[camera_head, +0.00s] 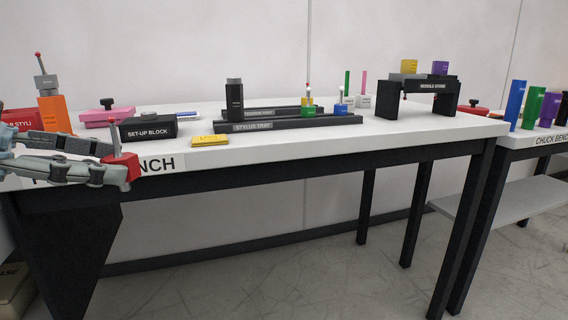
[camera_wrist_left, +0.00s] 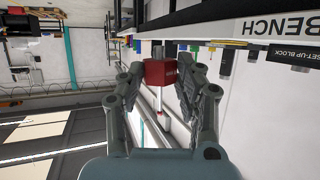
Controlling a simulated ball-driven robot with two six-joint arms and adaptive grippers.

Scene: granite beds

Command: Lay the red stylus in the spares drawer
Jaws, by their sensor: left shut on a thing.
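The red stylus (camera_head: 122,168) is a red cube with a thin upright stem and a small red ball tip. My left gripper (camera_head: 112,161) is shut on its cube and holds it at the front edge of the left bench, seemingly in front of the bench's label strip. In the left wrist view, which is upside down, the red stylus (camera_wrist_left: 159,73) sits between the fingertips of the left gripper (camera_wrist_left: 160,80), its stem pointing down the picture. No spares drawer can be made out in either view. My right gripper is not in view.
On the bench (camera_head: 350,133) stand a black set-up block (camera_head: 148,129), a yellow block (camera_head: 210,140), a stylus tray (camera_head: 290,124) with several styli, and a black module stand (camera_head: 420,95). A red box (camera_head: 22,116) is at the far left. A chuck bench (camera_head: 545,140) stands right.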

